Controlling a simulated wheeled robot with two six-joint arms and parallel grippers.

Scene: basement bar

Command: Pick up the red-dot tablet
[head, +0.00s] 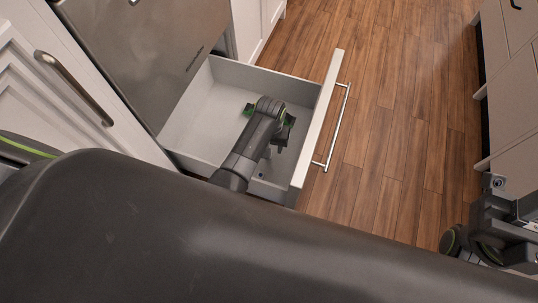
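No red-dot tablet can be made out in the head view. An open drawer (188,130) has a pale grey inside. My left gripper (277,132) is inside the drawer's outline, pointing down, toward the front panel side. Its own wrist hides its fingertips and the drawer floor under them, so I cannot tell whether it is open or holds anything. My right gripper (500,212) is partly in view at the lower right edge, away from the drawer. Its fingers cannot be made out.
The drawer front (320,125) with its bar handle (337,128) stands out over the wooden floor (395,110). A steel appliance (140,50) and a white cabinet door (35,90) are at the left. Grey cabinets (510,100) stand at the right. The floor between is clear.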

